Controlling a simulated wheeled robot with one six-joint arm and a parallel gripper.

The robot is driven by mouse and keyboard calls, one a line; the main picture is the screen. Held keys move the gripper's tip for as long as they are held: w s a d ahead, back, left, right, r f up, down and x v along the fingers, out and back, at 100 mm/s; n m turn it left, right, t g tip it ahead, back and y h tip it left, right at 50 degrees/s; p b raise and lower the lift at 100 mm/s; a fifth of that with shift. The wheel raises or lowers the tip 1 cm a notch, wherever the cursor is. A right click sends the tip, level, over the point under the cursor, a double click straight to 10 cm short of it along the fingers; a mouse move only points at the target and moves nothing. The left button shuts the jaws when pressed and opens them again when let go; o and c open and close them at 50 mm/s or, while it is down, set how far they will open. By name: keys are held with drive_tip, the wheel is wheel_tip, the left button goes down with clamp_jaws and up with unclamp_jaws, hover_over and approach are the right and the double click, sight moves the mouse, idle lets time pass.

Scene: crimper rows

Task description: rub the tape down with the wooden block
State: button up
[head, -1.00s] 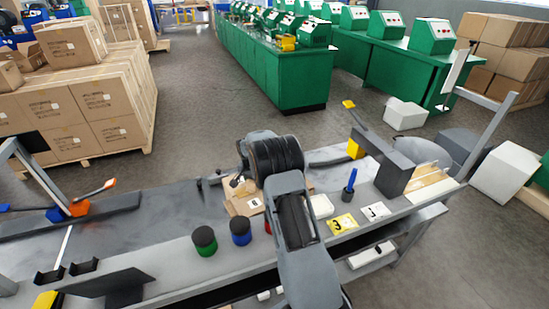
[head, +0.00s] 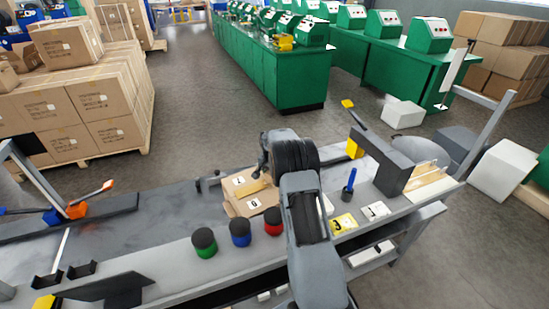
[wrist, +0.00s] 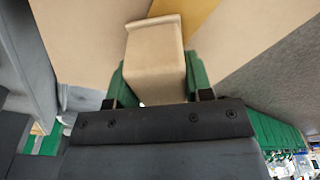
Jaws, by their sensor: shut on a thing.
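The cardboard box (head: 239,208) lies on the bench with white labels on top. A tan tape strip (head: 256,187) runs across its top. In the wrist view the tape (wrist: 203,14) is a yellow-brown band on the box (wrist: 240,32). My gripper (wrist: 156,80) has green fingers shut on the pale wooden block (wrist: 157,45). The block's far end is over the box top, close beside the tape. I cannot tell whether it touches. In the head view my arm hides the gripper and block.
Green (head: 204,243), blue (head: 241,233) and red (head: 273,222) dark-topped pots stand along the bench front, left of my arm. To its right are a yellow card (head: 343,223), a white card (head: 376,210), a blue upright tool (head: 350,182) and a dark block (head: 397,165).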

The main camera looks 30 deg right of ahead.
drive_tip(key=shift+a+r+p, duration=0.15)
drive_tip(key=shift+r+p, duration=1.7)
drive_tip(key=shift+r, duration=2.2)
